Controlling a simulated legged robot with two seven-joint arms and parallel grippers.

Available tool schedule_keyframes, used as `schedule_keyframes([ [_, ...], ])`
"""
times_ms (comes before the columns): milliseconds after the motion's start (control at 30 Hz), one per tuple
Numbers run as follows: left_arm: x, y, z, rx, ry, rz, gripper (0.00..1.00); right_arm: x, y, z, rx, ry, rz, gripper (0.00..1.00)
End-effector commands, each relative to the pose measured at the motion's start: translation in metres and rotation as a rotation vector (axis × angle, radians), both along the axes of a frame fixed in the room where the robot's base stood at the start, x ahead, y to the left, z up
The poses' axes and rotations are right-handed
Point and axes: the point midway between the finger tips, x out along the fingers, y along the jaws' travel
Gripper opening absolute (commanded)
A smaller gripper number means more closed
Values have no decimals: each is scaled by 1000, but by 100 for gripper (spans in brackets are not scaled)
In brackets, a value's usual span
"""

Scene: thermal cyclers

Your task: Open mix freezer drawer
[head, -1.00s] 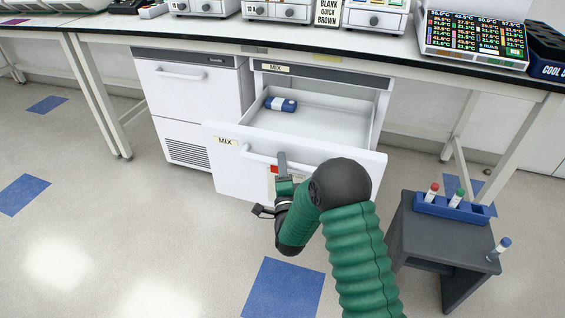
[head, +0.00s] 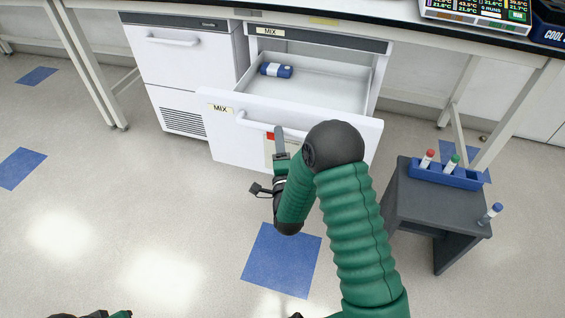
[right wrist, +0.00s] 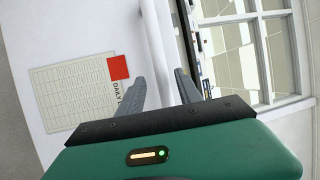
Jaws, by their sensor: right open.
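The freezer drawer (head: 228,149) labelled MIX is pulled out from its cabinet under the bench, and its white interior shows. A blue bottle with a white band (head: 276,70) lies on its side inside. My right gripper (head: 280,134) is open at the drawer's front, by the white handle (head: 253,122). In the right wrist view the handle bar (right wrist: 163,45) runs between the two spread fingers (right wrist: 160,88); I cannot tell whether they touch it. Only a dark and green sliver of my left arm shows at the bottom left of the head view; its jaws are hidden.
A closed freezer unit (head: 180,62) stands left of the drawer. A dark grey side table (head: 415,205) with a blue tube rack (head: 445,177) stands to the right, with a blue-capped tube (head: 490,213) at its edge. Bench legs flank the freezers. The floor in front is clear.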

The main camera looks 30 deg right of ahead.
Motion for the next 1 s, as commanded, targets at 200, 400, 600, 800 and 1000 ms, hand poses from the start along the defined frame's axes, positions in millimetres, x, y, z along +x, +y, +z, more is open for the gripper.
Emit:
schedule_keyframes([
  [200,0,0,15,0,0,0,36,-58,30,-13,4,11,2,41],
  [400,-1,0,-7,0,2,0,36,-99,54,-25,1,12,10,41],
  [600,0,0,-7,0,0,0,36,-113,58,-26,1,8,3,41],
  [800,0,0,-7,0,0,0,36,-116,58,-25,2,2,-1,41],
  [1000,0,0,-7,0,0,0,36,-116,57,-25,1,3,-1,41],
])
